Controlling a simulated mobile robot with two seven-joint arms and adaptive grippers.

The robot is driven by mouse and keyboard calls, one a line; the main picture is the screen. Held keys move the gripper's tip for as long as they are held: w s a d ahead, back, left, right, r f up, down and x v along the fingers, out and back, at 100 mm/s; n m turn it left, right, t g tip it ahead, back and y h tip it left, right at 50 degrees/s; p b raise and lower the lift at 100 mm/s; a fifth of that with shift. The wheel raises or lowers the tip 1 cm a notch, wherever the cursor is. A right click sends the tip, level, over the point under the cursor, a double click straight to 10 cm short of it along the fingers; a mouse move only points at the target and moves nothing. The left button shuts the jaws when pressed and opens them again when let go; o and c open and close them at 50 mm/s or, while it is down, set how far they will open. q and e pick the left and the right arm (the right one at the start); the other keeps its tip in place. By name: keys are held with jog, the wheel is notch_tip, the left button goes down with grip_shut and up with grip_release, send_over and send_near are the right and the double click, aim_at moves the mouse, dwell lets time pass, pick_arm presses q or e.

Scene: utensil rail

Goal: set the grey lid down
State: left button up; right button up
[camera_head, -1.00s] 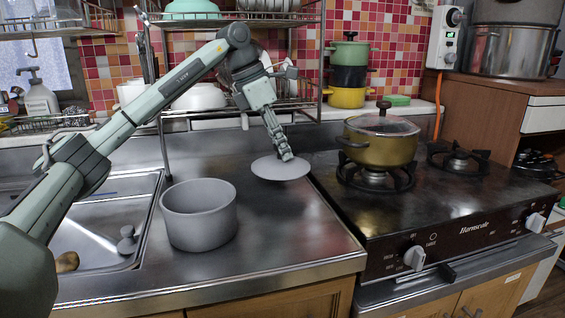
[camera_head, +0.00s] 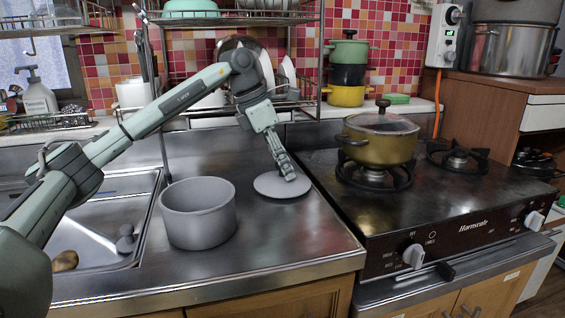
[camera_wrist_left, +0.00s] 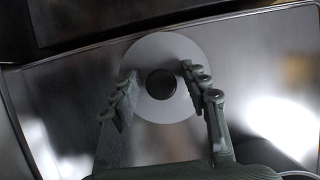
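The grey lid (camera_head: 268,187) appears to lie flat on the steel counter, right of the grey pot (camera_head: 198,222). My left gripper (camera_head: 288,176) is just above the lid and partly covers it. In the left wrist view the lid (camera_wrist_left: 162,48) shows as a pale disc with a dark round knob (camera_wrist_left: 161,84) at its middle. The left gripper's fingers (camera_wrist_left: 158,76) stand apart on either side of the knob, with gaps between. The grey pot is open at the top. My right gripper is not in view.
A stove (camera_head: 440,215) with a lidded olive pot (camera_head: 380,150) is right of the lid. A sink (camera_head: 95,225) lies to the left. A dish rack (camera_head: 300,110) stands behind. The counter in front of the lid is clear.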

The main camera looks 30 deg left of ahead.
pick_arm(q)
jog(key=shift+r, duration=0.1)
jog(key=v, duration=1.2)
jog(key=shift+p, duration=0.3)
jog(key=shift+d, duration=0.1)
